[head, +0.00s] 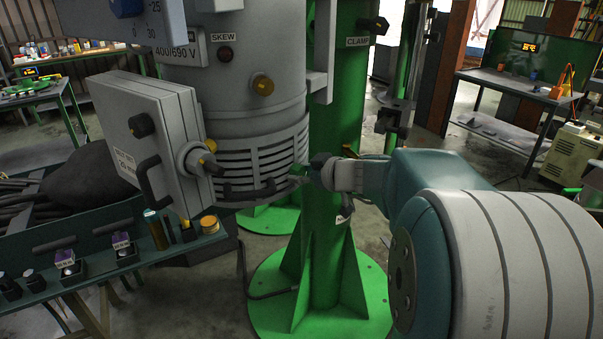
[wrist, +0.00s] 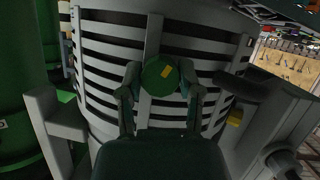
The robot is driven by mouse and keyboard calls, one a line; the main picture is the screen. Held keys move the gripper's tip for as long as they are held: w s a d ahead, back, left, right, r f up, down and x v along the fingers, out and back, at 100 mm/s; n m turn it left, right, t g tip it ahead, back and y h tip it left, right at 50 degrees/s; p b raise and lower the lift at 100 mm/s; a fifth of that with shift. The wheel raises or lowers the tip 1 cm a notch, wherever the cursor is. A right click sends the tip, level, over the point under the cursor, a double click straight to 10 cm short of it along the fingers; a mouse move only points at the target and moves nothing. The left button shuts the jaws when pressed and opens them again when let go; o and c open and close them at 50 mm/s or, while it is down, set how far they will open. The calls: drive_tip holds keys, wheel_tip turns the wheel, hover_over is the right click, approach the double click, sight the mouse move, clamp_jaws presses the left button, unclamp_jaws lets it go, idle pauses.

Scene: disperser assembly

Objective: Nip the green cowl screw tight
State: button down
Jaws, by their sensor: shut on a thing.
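The green cowl screw (wrist: 158,78) is a round green head with a small yellow mark. It sits against the slatted grey cowl (wrist: 110,62) in the wrist view. My gripper (wrist: 161,84) has a finger on each side of the screw and is shut on it. In the head view, my gripper (head: 312,170) reaches from the right to the right edge of the slatted cowl (head: 262,160). The screw is mostly hidden by my gripper there.
A green column (head: 335,120) stands close behind my gripper. A grey switch box (head: 150,140) with handles stands left of the cowl. A green bench (head: 130,255) with small parts is at lower left. A dark bench (head: 520,88) stands far right.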

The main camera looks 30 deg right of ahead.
drive_tip(key=m+y, duration=0.1)
drive_tip(key=m, duration=0.1)
drive_tip(key=m+g+y, duration=0.1)
drive_tip(key=m+y, duration=0.1)
drive_tip(key=shift+w+d+r, duration=0.1)
drive_tip(key=shift+r, duration=0.1)
drive_tip(key=m+y, duration=0.2)
drive_tip(key=m, duration=0.2)
drive_tip(key=shift+g, duration=0.3)
drive_tip(key=m+y, duration=0.1)
drive_tip(key=m, duration=0.1)
drive_tip(key=m+y, duration=0.1)
drive_tip(key=m, duration=0.1)
drive_tip(key=shift+f+m+y, duration=0.15)
drive_tip(key=shift+m+y, duration=0.15)
drive_tip(key=shift+y, duration=0.1)
drive_tip(key=m+t, duration=0.1)
drive_tip(key=m, duration=0.1)
drive_tip(key=m+t+y, duration=0.1)
drive_tip(key=m, duration=0.2)
drive_tip(key=shift+f, duration=0.15)
drive_tip(key=shift+m, duration=0.3)
drive_tip(key=shift+c, duration=1.3)
unclamp_jaws()
drive_tip(key=shift+d+y, duration=0.1)
drive_tip(key=shift+y, duration=0.2)
